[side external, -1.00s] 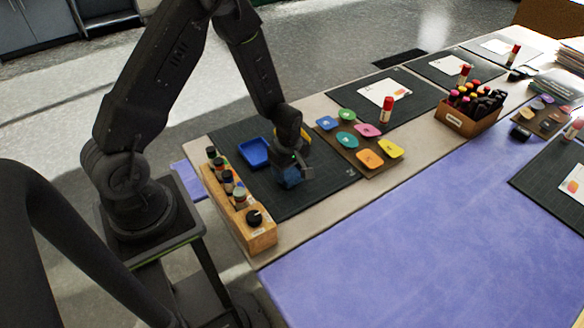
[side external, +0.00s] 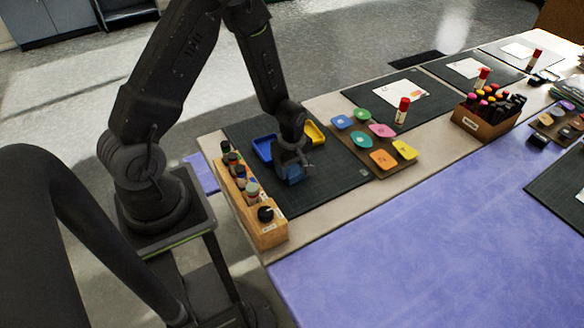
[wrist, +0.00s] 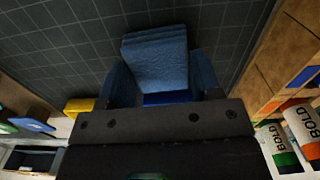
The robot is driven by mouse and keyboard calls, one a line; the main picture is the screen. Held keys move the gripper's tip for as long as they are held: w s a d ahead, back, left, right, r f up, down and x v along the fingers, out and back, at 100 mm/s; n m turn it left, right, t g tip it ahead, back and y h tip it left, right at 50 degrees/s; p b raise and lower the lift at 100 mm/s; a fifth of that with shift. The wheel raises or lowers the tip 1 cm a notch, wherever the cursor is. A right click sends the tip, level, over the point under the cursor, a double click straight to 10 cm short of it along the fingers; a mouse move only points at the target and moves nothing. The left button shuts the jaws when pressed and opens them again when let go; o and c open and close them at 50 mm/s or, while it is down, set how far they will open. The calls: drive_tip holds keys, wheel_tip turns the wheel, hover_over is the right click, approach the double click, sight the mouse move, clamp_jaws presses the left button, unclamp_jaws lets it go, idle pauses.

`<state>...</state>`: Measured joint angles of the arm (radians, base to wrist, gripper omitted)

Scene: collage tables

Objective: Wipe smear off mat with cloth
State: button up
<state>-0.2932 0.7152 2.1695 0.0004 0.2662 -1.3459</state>
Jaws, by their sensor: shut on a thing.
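My gripper (side external: 288,163) is shut on a folded blue cloth (side external: 291,174), low over the dark gridded cutting mat (side external: 335,180). In the wrist view the cloth (wrist: 158,60) sits between the two fingers, with the mat (wrist: 55,50) around and beyond it. I cannot tell from these views whether the cloth touches the mat. No smear can be made out; the gripper and cloth hide part of the mat.
A blue tray (side external: 263,149) and a yellow tray (side external: 316,134) are just behind my gripper. A wooden rack of bottles (side external: 262,232) runs along the left edge. A brown board of coloured tiles (side external: 368,142) lies to the right. The mat's front right is clear.

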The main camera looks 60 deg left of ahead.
sight(323, 161)
drive_tip(key=shift+w, duration=5.35)
drive_tip(key=shift+r, duration=2.5)
drive_tip(key=shift+s, duration=0.15)
